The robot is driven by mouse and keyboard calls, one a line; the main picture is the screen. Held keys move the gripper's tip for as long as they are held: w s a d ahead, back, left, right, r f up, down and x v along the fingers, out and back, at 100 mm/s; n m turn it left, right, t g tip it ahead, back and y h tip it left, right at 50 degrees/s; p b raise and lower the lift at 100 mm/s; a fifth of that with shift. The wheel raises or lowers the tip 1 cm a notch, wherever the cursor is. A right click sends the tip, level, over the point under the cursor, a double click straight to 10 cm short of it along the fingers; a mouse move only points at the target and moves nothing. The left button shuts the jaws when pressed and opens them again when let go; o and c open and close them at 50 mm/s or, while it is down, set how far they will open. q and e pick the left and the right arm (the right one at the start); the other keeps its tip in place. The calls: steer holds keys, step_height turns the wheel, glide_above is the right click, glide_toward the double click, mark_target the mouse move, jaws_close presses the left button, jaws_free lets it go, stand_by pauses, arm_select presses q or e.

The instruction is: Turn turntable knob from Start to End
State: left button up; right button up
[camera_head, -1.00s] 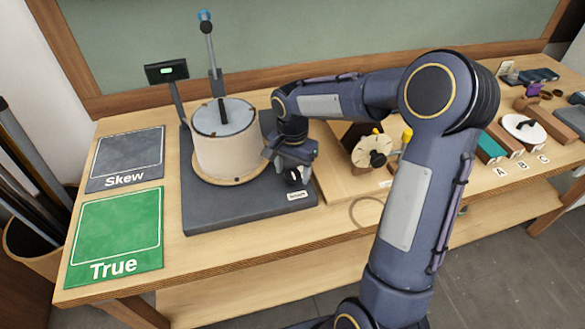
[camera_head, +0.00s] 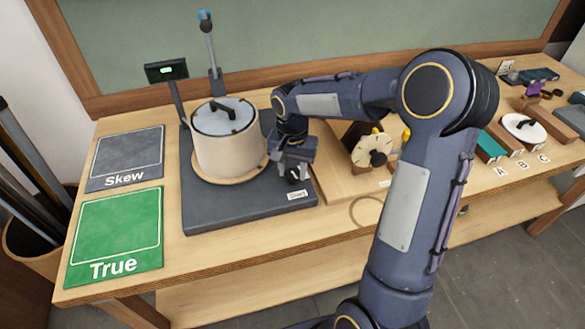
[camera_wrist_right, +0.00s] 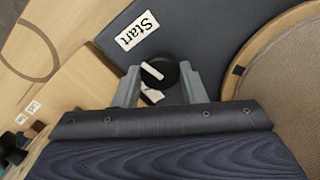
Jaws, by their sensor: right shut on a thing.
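The turntable knob (camera_wrist_right: 165,76) is small and black with a white pointer bar. It shows in the right wrist view between my right gripper's fingers (camera_wrist_right: 158,86), which are shut on it. A white "Start" label (camera_wrist_right: 137,30) is beside it on the dark base, and another pale label (camera_wrist_right: 152,94) is partly hidden by the gripper. In the head view my right gripper (camera_head: 294,172) is at the front right corner of the dark turntable base (camera_head: 235,207). A cream drum (camera_head: 226,155) with a grey top and black handle stands on the round wooden turntable. My left gripper is not in view.
A post with a small display (camera_head: 166,71) and an upright arm stand behind the drum. A grey "Skew" mat (camera_head: 127,152) and a green "True" mat (camera_head: 115,225) lie at the left.

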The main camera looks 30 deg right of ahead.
steer(key=n, duration=0.5)
steer(key=shift+r+n, duration=0.1)
steer(key=shift+n, duration=0.2)
steer(key=n, duration=0.5)
steer(key=shift+p, duration=0.3)
steer(key=n, duration=0.5)
steer(key=shift+n+p, duration=0.35)
steer(key=shift+n, duration=0.05)
steer(key=n, duration=0.4)
steer(key=shift+n+p, duration=0.35)
steer(key=shift+n, duration=0.05)
steer(key=o, duration=1)
